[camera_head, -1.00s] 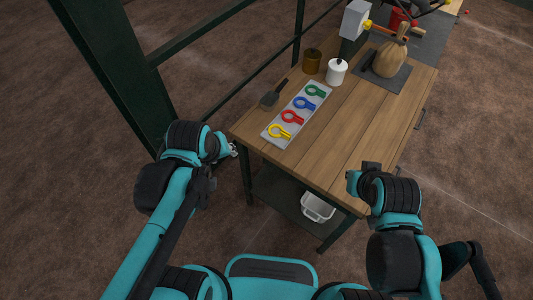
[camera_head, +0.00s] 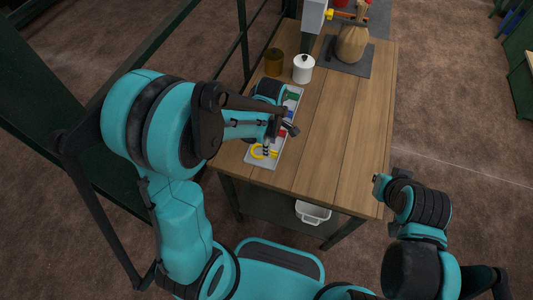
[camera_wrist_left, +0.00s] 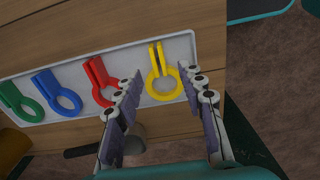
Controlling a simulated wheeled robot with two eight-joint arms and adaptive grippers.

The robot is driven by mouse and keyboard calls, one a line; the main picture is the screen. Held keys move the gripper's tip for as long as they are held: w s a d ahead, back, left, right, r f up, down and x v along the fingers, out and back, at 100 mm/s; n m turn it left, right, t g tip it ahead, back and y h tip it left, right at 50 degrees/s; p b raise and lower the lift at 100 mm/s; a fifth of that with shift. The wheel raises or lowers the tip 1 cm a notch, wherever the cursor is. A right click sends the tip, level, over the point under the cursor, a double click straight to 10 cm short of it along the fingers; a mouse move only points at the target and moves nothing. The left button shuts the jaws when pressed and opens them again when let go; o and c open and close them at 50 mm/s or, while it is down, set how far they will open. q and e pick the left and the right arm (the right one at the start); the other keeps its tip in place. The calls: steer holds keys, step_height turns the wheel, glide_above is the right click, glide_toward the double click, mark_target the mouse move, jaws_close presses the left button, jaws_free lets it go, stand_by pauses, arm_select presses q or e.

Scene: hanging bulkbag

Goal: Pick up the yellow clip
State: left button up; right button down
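The yellow clip (camera_head: 259,154) lies at the near end of a light grey tray (camera_head: 262,165) on the wooden table, partly hidden by my left gripper in the head view. In the left wrist view the yellow clip (camera_wrist_left: 163,84) has a round ring and two upright prongs. My left gripper (camera_head: 270,147) is above that end of the tray. In the left wrist view my left gripper (camera_wrist_left: 164,77) is open and empty, with the clip showing between its fingertips. My right gripper (camera_head: 379,183) is by the table's right edge; its fingers are not clear.
Red (camera_wrist_left: 103,83), blue (camera_wrist_left: 57,92) and green (camera_wrist_left: 20,101) clips lie beside the yellow one in the tray. A brown pot (camera_head: 274,62) and a white lidded pot (camera_head: 303,68) stand beyond. A tied sack (camera_head: 352,43) sits farther back. The table's right part is clear.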

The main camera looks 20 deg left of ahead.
arm_select(q)
step_height(320, 180, down, 4)
steer(key=shift+d+f+b, duration=0.15)
steer(key=shift+f+b, duration=0.05)
steer(key=shift+b, duration=0.75)
steer(key=shift+r, duration=0.1)
steer(key=shift+c, duration=0.3)
jaws_close()
